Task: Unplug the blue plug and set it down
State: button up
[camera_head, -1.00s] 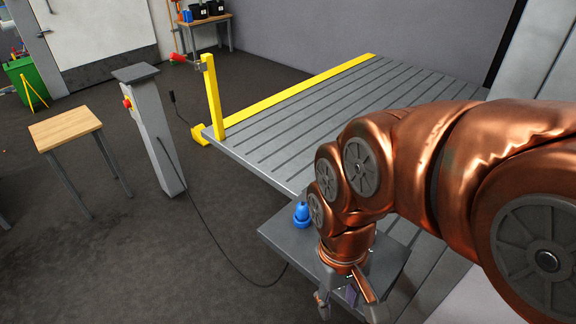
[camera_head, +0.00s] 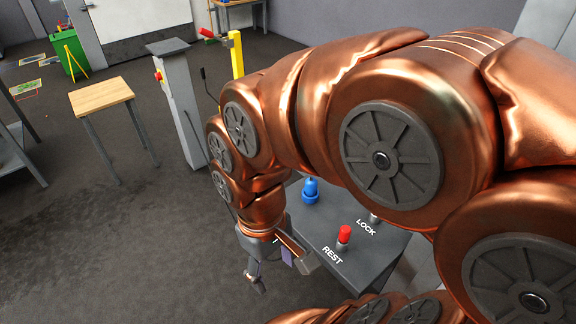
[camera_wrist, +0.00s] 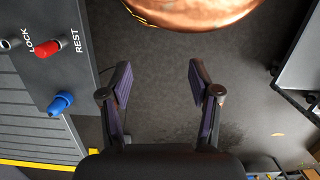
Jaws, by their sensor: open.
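The blue plug (camera_head: 310,190) stands upright on the grey panel (camera_head: 345,268) of a pedestal, behind the red piece and partly beside my arm. It also shows in the wrist view (camera_wrist: 61,103), to the left of my fingers, near the edge of the panel. My gripper (camera_head: 281,274) hangs beside the panel's left edge, apart from the plug. In the wrist view, the gripper (camera_wrist: 157,80) is open with only floor between its fingers. The plug's cable is not clearly visible now.
A red piece (camera_head: 345,234) stands on the panel between the labels LOCK and REST. A grey post (camera_head: 180,105), a wooden-topped stool (camera_head: 101,96) and a yellow post (camera_head: 236,55) stand beyond. The floor left of my gripper is clear.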

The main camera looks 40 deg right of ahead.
jog(key=w+d+n+b, duration=0.1)
jog(key=w+n, duration=0.1)
jog(key=w, duration=0.1)
jog(key=w+d+f+n+b, duration=0.1)
jog(key=w+d, duration=0.1)
jog(key=w, duration=0.2)
jog(key=w+d+n+b, duration=0.1)
jog(key=w+n, duration=0.1)
jog(key=w, duration=0.2)
jog(key=shift+d+f+n+t+b, duration=0.2)
jog(key=shift+n+t+b, duration=0.1)
jog(key=shift+t, duration=0.1)
jog(key=n+t+b, duration=0.1)
jog(key=n+b, duration=0.6)
jog(key=n, duration=0.1)
send_over(312, 179)
jog(key=f, duration=0.9)
jog(key=shift+a+f, duration=0.4)
jog(key=shift+d+f, duration=0.3)
jog(key=shift+d, duration=0.15)
jog(key=shift+a+f, duration=0.1)
jog(key=shift+f, duration=3.6)
jog(key=shift+c, duration=0.3)
jog(key=shift+p, duration=0.3)
grip_shut()
